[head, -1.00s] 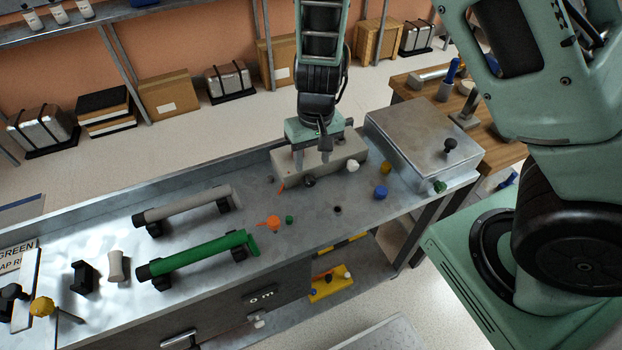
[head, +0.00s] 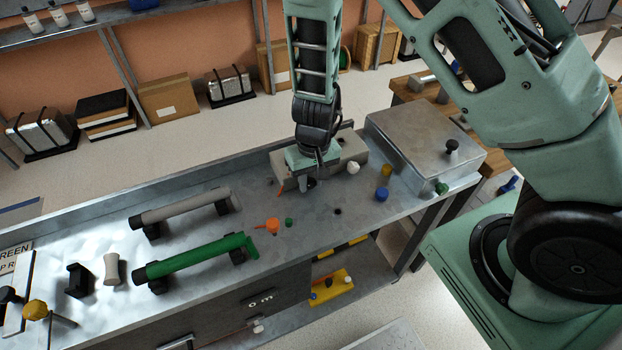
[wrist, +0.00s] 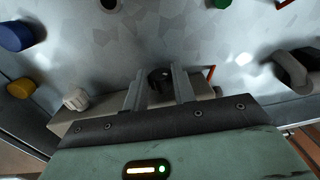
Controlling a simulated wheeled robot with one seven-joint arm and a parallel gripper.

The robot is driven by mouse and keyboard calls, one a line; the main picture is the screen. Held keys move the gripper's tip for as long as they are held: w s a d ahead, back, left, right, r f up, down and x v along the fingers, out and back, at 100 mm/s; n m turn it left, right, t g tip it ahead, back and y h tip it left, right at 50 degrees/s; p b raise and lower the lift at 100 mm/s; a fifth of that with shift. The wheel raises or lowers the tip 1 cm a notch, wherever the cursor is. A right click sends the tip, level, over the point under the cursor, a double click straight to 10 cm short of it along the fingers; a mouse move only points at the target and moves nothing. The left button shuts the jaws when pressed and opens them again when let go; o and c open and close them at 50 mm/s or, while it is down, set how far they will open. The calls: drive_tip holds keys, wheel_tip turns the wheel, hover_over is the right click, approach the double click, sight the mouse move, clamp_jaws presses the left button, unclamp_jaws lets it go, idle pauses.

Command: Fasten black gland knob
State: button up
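The black gland knob (head: 311,184) is by the front face of the grey block (head: 352,150) on the metal bench. My gripper (head: 313,181) is low over it, pointing down, and partly hides it in the head view. In the wrist view the black knob (wrist: 160,79) sits between the two fingers of my gripper (wrist: 159,78). The fingers are apart, with a visible gap on each side of the knob. The knob's lower part and its seat are hidden.
A white knob (head: 353,167), yellow knob (head: 386,169) and blue knob (head: 381,193) are to the right. A metal box (head: 425,140) stands at the bench's right end.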

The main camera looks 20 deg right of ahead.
drive_tip(key=shift+w+d+f+y+b, duration=0.1)
drive_tip(key=shift+f+y+b, duration=0.35)
drive_tip(key=shift+b, duration=1.55)
drive_tip(key=y+b, duration=0.3)
drive_tip(key=b, duration=0.5)
drive_tip(key=shift+d+b, duration=0.2)
drive_tip(key=shift+b, duration=0.1)
drive_tip(key=shift+r+y+b, duration=0.2)
drive_tip(key=shift+y+b, duration=0.05)
drive_tip(key=shift+b, duration=0.3)
drive_tip(key=shift+r, duration=0.2)
drive_tip(key=o, duration=1)
drive_tip(key=p+v, duration=0.2)
drive_tip(key=v, duration=1.5)
drive_tip(key=shift+d, duration=0.25)
